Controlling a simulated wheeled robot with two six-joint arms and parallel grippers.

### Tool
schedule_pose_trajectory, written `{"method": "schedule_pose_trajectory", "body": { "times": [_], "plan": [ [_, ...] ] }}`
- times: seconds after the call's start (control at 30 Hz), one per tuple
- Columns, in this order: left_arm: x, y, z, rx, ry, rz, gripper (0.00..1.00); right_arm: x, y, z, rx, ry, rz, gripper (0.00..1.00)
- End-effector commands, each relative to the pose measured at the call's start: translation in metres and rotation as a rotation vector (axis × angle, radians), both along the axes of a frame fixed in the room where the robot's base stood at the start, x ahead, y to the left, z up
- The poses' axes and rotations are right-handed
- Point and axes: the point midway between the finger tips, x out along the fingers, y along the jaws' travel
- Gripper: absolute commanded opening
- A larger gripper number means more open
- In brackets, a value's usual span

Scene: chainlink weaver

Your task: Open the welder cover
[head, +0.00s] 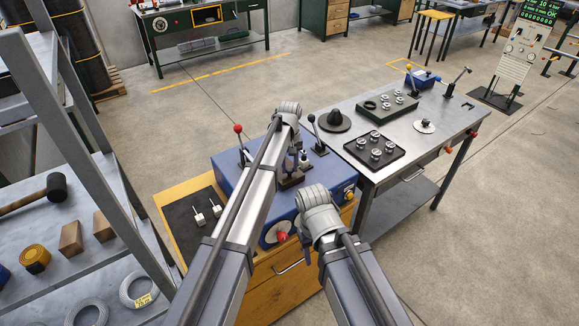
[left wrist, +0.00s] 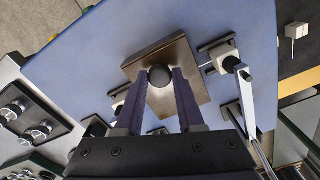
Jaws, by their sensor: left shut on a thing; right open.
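The welder is a blue machine (head: 233,171) on a yellow cabinet, and its blue top (left wrist: 90,62) fills much of the left wrist view. Its brown metal cover (left wrist: 192,82) is a square plate with a dark round knob (left wrist: 160,77) on top; it also shows in the head view (head: 290,182). My left gripper (left wrist: 161,84) points down at the cover, its two fingers closed on either side of the knob. In the head view my left wrist partly hides the cover. My right gripper (head: 306,248) is open and empty over the welder's front right.
A red-knobbed lever (head: 238,130) and a black-knobbed lever (head: 312,119) stand on the welder. A steel table (head: 420,145) with trays stands at right, and a shelf rack at far left.

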Motion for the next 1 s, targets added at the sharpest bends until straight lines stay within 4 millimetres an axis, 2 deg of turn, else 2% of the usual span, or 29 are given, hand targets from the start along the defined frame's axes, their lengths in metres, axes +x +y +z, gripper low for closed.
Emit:
{"method": "schedule_pose_trajectory", "body": {
  "times": [0.03,0.2,1.0],
  "plan": [
    [0.0,-0.0001,0.0,0.0,0.0,0.0,0.18,0.0,0.0,0.0,0.0,0.0,0.0,0.5],
    [0.0,-0.0001,0.0,0.0,0.0,0.0,0.0,0.0,0.0,0.0,0.0,0.0,0.0,0.5],
    [0.0,-0.0001,-0.0001,0.0,0.0,0.0,0.0,0.0,0.0,-0.0001,0.0,0.0,0.0,0.5]
  ]
}}
